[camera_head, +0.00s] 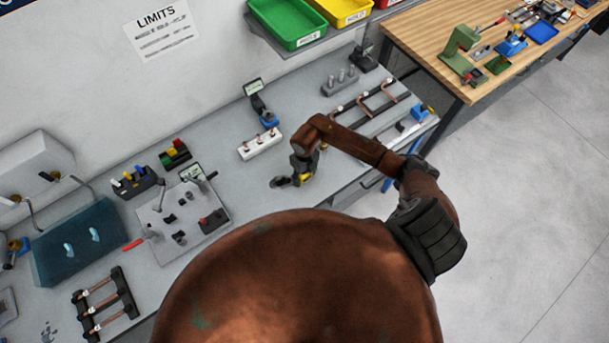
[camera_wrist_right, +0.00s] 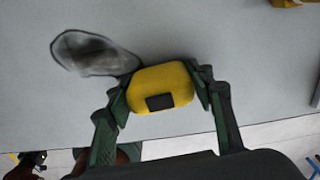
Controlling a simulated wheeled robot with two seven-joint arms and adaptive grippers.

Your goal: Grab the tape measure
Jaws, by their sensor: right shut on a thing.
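The tape measure (camera_wrist_right: 172,88) is yellow with a dark patch and sits between the fingers of my right gripper (camera_wrist_right: 163,92) in the right wrist view. The fingers press on it from both sides. In the head view the right gripper (camera_head: 303,172) points down over the grey workbench, with a bit of the yellow tape measure (camera_head: 305,179) showing at its tip. The gripper hides most of it there. I cannot tell whether it touches the bench. My left gripper is not in view.
A dark oval item (camera_wrist_right: 92,53) lies beside the tape measure. On the grey bench (camera_head: 250,190) stand a white block with pegs (camera_head: 260,145), a grey fixture plate (camera_head: 182,215) and a rack of bent copper tubes (camera_head: 362,105). Coloured bins (camera_head: 287,22) are at the back.

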